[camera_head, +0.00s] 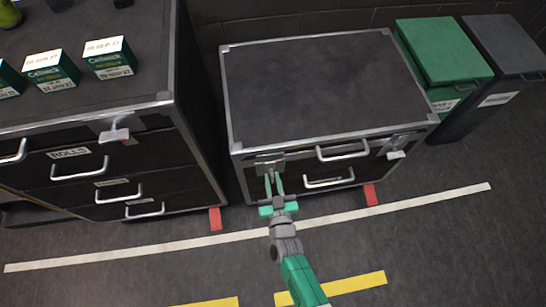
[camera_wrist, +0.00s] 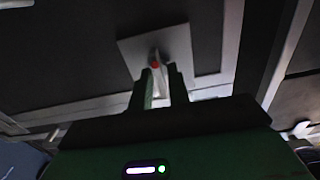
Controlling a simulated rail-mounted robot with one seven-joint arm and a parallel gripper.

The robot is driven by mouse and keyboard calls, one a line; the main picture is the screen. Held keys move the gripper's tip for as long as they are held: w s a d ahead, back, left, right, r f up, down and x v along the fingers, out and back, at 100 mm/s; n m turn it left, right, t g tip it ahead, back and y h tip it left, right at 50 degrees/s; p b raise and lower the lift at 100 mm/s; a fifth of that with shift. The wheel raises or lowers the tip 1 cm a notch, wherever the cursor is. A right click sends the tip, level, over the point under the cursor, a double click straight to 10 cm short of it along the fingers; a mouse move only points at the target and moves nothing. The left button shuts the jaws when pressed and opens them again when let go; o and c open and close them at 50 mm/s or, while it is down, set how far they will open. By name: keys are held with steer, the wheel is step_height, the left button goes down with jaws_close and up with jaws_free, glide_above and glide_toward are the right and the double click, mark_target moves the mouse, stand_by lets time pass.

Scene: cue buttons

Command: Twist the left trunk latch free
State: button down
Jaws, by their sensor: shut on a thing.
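The trunk (camera_head: 310,85) is a black case with metal edges, standing closed in the middle of the head view. Its left latch (camera_head: 268,160) is on the front face near the left corner. In the wrist view the latch shows as a grey plate (camera_wrist: 178,45) with a pale lever and a small red spot. My gripper (camera_head: 273,178) reaches up to it from below, and its green fingers are shut on the latch lever, one on each side (camera_wrist: 160,78). The fingers partly hide the lever. The right latch (camera_head: 396,153) is at the trunk's right front corner.
Two silver handles (camera_head: 342,151) are on the trunk's front, right of my gripper. A black drawer case (camera_head: 90,165) with small green boxes (camera_head: 109,58) on top stands left. Green (camera_head: 440,50) and dark bins (camera_head: 505,45) stand right. The floor in front is clear, with tape lines.

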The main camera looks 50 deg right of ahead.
steer(key=c, duration=1.6)
jaws_free()
steer(key=shift+o, duration=0.2)
steer(key=p+v, duration=0.3)
steer(key=v, duration=0.4)
steer(key=shift+s+a, duration=0.3)
